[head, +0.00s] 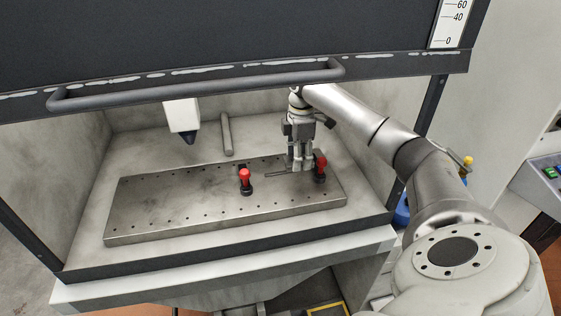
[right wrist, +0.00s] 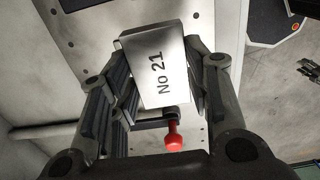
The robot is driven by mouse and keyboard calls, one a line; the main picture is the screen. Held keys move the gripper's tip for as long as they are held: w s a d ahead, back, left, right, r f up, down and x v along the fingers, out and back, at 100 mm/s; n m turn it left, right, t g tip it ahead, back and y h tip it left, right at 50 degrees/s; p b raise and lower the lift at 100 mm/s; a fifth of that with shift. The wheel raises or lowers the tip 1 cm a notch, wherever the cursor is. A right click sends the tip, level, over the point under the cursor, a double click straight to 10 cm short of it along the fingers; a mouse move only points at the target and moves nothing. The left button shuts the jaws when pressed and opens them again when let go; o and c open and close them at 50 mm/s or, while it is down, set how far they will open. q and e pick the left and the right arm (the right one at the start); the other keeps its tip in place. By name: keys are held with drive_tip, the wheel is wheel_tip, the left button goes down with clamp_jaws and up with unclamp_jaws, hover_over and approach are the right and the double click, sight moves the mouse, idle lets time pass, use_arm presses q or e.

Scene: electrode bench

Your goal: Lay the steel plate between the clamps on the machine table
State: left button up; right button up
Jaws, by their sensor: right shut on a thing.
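The steel plate (right wrist: 160,65), marked "No 21", is between the fingers of my right gripper (right wrist: 155,85) in the right wrist view. In the head view my right gripper (head: 300,168) points down over the right part of the machine table (head: 150,208), shut on the plate. Its fingers hide most of the plate there, and I cannot tell whether the plate touches the table. One red-handled clamp (head: 245,176) stands left of the gripper, the other (head: 320,164) close on its right. A red clamp handle (right wrist: 174,138) shows below the plate in the right wrist view. My left gripper is out of view.
The raised dark sash with its grey handle bar (head: 200,89) hangs above the opening. A white tool head with a dark tip (head: 183,122) hangs over the back left. A grey rod (head: 227,134) is behind the table. The table's left part is clear.

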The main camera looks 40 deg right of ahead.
sight(284, 159)
drive_tip(key=a+f, duration=0.1)
drive_tip(key=w+f+p, duration=0.1)
drive_tip(key=f, duration=0.1)
drive_tip(key=w+a+f, duration=0.1)
drive_tip(key=shift+w+a+f, duration=0.2)
drive_tip(key=shift+a+f, duration=0.1)
drive_tip(key=shift+f, duration=0.05)
drive_tip(key=f, duration=0.1)
drive_tip(key=f+p, duration=0.1)
drive_tip(key=f, duration=0.1)
drive_tip(key=shift+w+a+f, duration=0.1)
drive_tip(key=shift+w+a, duration=0.05)
drive_tip(key=shift+a, duration=0.1)
drive_tip(key=shift+d+f, duration=0.1)
drive_tip(key=shift+f, duration=0.25)
drive_tip(key=o, duration=1.5)
drive_tip(key=shift+c, duration=0.2)
wheel_tip(284, 159, up, 11)
drive_tip(key=b, duration=0.2)
drive_tip(key=shift+f+b, duration=0.1)
drive_tip(key=shift+b, duration=0.2)
drive_tip(key=shift+r, duration=0.65)
